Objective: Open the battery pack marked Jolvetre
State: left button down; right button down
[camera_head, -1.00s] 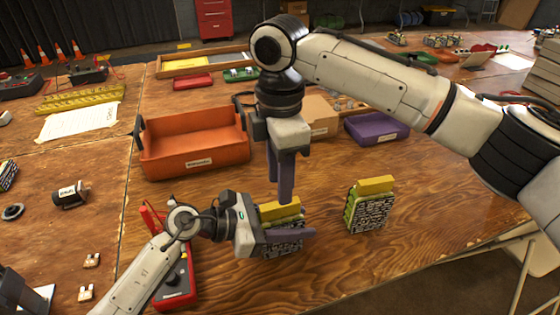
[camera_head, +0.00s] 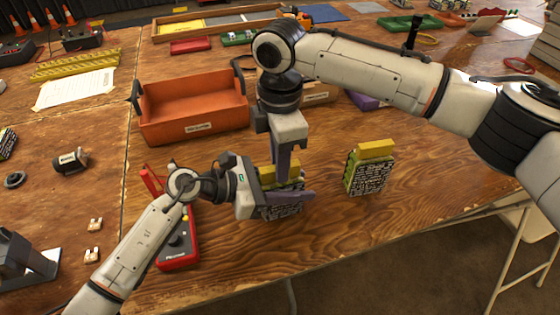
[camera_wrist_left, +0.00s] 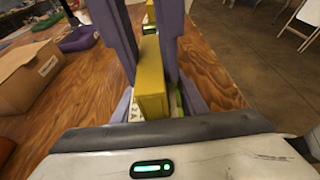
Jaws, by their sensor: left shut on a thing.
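My left gripper (camera_head: 285,197) is shut on a battery pack (camera_head: 283,212) with dark printed sides and a yellow top (camera_wrist_left: 150,82), and holds it upright at the table. My right gripper (camera_head: 281,172) points down from above at that yellow top. In the left wrist view its two purple fingers (camera_wrist_left: 150,62) stand on either side of the yellow top; I cannot tell whether they press on it. A second, similar battery pack (camera_head: 366,178) with a yellow top (camera_head: 376,150) stands upright on the table to the right. I cannot read the name on either pack.
An orange tray (camera_head: 172,132) stands behind the left gripper, with a cardboard box (camera_head: 316,98) and a purple tray (camera_head: 362,101) to its right. A red meter (camera_head: 180,252) lies beside my left arm. The table (camera_head: 330,240) is bare between the packs and its front edge.

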jog(key=shift+r, duration=0.25)
dwell(0.8)
jog(key=shift+r, duration=1)
jog(key=shift+r, duration=2)
pick_arm(q)
jog(key=c, duration=1)
grip_release()
